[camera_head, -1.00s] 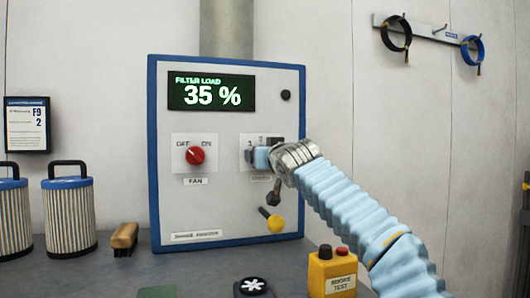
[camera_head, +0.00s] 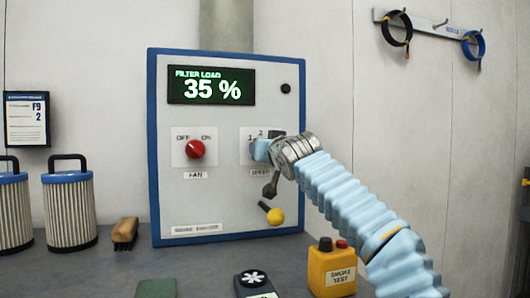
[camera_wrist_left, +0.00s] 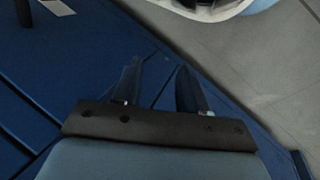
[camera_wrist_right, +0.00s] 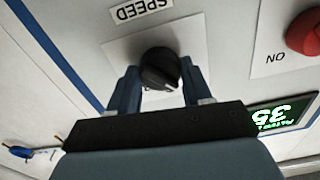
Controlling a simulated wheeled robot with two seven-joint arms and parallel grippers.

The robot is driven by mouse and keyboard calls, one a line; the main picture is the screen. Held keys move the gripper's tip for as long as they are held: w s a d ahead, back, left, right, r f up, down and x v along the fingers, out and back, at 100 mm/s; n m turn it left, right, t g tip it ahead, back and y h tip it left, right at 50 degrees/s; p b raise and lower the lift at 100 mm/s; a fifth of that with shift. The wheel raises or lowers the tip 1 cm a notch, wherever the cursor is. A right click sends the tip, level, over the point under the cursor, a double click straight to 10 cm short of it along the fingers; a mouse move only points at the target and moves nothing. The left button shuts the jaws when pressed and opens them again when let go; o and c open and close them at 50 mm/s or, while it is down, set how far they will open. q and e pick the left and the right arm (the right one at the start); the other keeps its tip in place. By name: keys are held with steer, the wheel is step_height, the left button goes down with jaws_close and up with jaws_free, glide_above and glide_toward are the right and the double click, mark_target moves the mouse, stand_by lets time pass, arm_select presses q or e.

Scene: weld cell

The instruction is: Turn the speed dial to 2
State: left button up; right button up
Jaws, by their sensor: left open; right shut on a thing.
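The speed dial (camera_wrist_right: 160,70) is a black knob on a white plate, under the label SPEED, in the right wrist view. My right gripper (camera_wrist_right: 158,85) is shut on it, one finger on each side. In the head view my right gripper (camera_head: 262,150) covers the dial and most of its plate (camera_head: 246,136). The marks 1 and 2 show above it; where the pointer stands is hidden. My left gripper (camera_wrist_left: 158,85) is open and empty in the left wrist view, away from the panel; it is not in the head view.
The panel (camera_head: 228,215) also bears a red fan knob (camera_head: 195,149), a display (camera_head: 211,86) reading 35 % and a yellow-tipped lever (camera_head: 274,216). A yellow smoke test box (camera_head: 331,272), a brush (camera_head: 125,233) and filter canisters (camera_head: 69,210) stand on the bench.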

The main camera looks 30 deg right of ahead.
steer(key=shift+m+b, duration=1.25)
steer(key=shift+m, duration=2.55)
steer(key=o, duration=1)
steer(key=shift+o, duration=0.2)
steer(key=b+v, duration=0.5)
steer(key=v, duration=0.8)
steer(key=shift+s+a+b, duration=0.15)
steer(key=shift+s+b, duration=0.2)
steer(key=shift+b, duration=0.05)
